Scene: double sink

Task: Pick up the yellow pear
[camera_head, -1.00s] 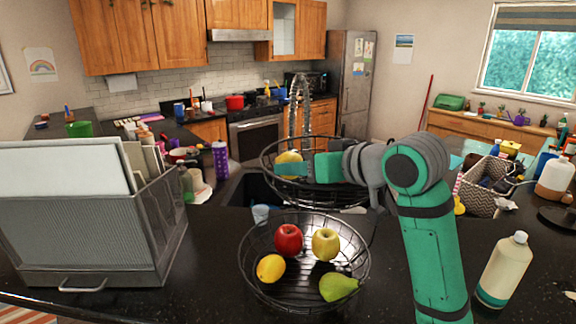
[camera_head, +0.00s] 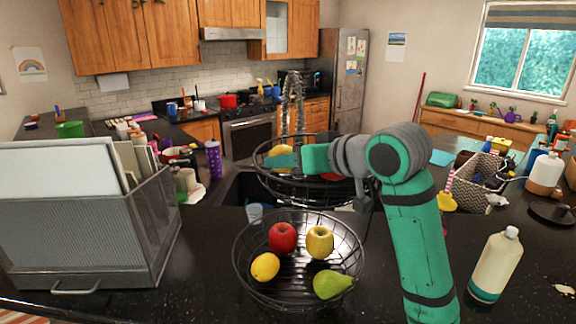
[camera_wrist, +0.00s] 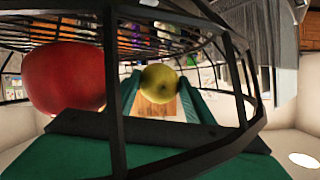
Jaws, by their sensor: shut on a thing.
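The yellow pear (camera_head: 281,151) shows as a yellow fruit at the tip of my gripper (camera_head: 284,160), at the upper tier of the black wire basket (camera_head: 262,180). Only part of it is visible in the head view, behind the green finger. In the wrist view the pear (camera_wrist: 158,80) is yellow-green and sits between the two green fingers, which are shut on it. Basket wires cross in front of the wrist camera. Whether the pear still touches the basket is not clear.
A red fruit (camera_head: 332,176) lies in the upper tier, close to my gripper. The lower wire bowl (camera_head: 240,278) holds a red apple (camera_head: 283,237), a yellow apple (camera_head: 320,242), a lemon (camera_head: 265,267) and a green pear (camera_head: 332,285). A file organizer (camera_head: 85,240) stands left, a bottle (camera_head: 496,265) right.

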